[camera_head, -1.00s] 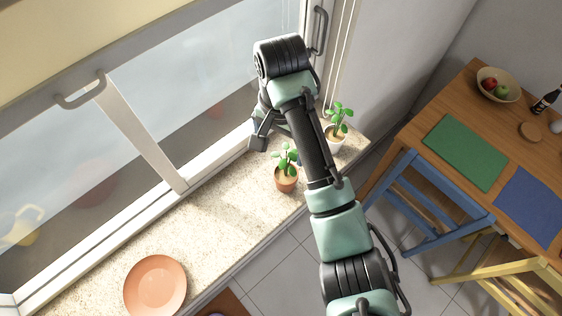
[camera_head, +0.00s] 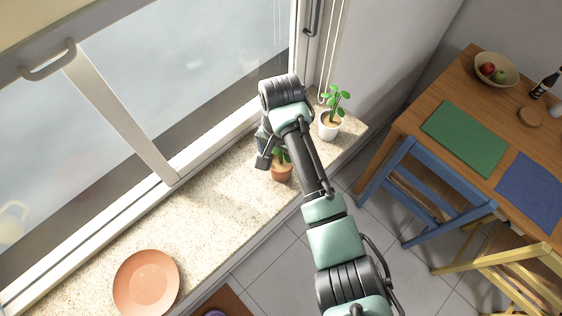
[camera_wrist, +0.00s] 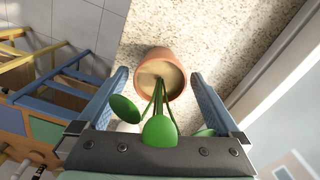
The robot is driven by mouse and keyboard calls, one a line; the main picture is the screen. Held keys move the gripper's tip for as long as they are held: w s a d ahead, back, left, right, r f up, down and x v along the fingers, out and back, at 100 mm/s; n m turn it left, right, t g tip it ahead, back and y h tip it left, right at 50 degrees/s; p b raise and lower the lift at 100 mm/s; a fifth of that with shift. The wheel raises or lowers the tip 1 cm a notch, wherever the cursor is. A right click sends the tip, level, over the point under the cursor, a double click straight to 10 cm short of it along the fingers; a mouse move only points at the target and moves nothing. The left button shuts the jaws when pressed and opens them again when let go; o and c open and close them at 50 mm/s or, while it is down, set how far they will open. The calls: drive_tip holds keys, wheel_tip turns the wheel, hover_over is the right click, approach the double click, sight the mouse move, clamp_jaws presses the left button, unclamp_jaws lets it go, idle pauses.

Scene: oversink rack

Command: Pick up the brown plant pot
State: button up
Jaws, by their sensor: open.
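The brown plant pot (camera_head: 281,172) stands on the speckled stone sill, with a small green-leaved plant in it. My arm and gripper hide part of its plant in the head view. In the wrist view the pot (camera_wrist: 161,72) lies ahead, between and a little beyond my fingertips, with the leaves close to the gripper's palm. My gripper (camera_wrist: 160,82) is open, one finger on each side of the plant. In the head view my gripper (camera_head: 264,160) is just left of and above the pot.
An orange plate (camera_head: 146,282) lies on the sill at lower left. The window frame (camera_head: 120,115) runs along the sill's left side. A wooden table (camera_head: 480,110) and chairs stand at right.

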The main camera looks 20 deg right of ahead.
drive_tip(key=shift+f, duration=0.15)
drive_tip(key=shift+c, duration=1.1)
drive_tip(key=c, duration=1.2)
drive_tip(key=shift+c, duration=0.2)
